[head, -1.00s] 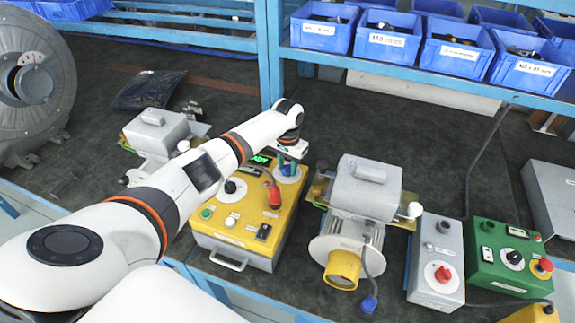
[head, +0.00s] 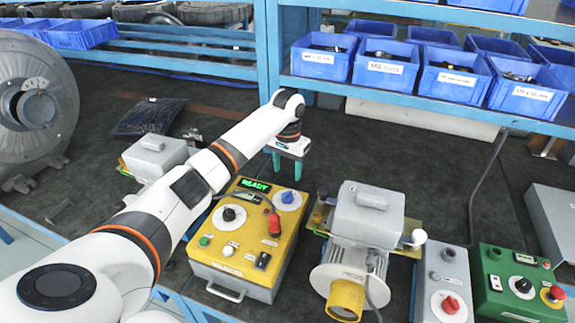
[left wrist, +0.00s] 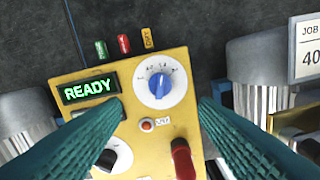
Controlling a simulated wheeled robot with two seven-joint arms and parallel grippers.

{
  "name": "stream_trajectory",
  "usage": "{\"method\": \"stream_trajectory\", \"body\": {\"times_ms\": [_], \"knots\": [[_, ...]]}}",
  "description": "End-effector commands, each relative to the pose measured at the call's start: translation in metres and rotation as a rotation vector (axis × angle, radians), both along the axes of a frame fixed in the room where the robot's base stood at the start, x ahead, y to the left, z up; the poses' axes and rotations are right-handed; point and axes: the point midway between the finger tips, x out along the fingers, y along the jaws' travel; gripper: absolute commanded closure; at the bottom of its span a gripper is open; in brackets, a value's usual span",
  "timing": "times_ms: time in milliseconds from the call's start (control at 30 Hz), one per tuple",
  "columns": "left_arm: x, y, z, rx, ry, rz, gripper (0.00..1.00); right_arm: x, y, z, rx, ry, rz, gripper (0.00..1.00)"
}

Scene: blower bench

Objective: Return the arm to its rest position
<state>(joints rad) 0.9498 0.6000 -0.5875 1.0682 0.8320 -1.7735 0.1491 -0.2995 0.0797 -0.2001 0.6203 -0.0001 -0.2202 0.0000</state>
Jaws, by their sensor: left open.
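My left gripper (head: 287,163) is open and empty, its teal fingers pointing down. In the head view it appears just beyond the back edge of the yellow control box (head: 222,258), above the dark bench. The box carries a blue knob (head: 288,198) on a white dial, a red-handled switch (head: 273,222), a black knob (head: 229,214) and a green READY display (head: 255,185). In the left wrist view the open fingers (left wrist: 161,108) frame the blue knob (left wrist: 159,85) without visible contact. The READY display (left wrist: 88,89) is lit there too. My right gripper is out of view.
A grey motor unit (head: 366,215) stands right of the yellow box, then a grey switch box (head: 446,285) and a green control box (head: 515,284). A grey blower housing (head: 62,95) is far left. Blue bins (head: 452,80) line the shelf behind. Dark bench surface lies clear behind the units.

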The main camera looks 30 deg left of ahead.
Motion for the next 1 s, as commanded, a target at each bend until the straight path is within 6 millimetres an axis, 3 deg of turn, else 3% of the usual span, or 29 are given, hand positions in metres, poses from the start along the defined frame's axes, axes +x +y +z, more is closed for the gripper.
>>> {"method": "stream_trajectory", "body": {"times_ms": [233, 767, 867, 1000], "knots": [[0.0, 0.0, 0.022, -0.001, -0.001, 0.0, 0.45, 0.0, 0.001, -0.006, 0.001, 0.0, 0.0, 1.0], [0.0, 0.0, 0.023, -0.001, 0.0, 0.0, 0.45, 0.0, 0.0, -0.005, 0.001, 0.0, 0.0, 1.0], [0.0, 0.0, 0.031, -0.001, 0.0, 0.0, 0.45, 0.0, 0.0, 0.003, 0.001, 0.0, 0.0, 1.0], [0.0, 0.0, 0.058, -0.001, 0.0, 0.0, 0.45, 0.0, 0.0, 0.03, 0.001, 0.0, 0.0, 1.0]]}}
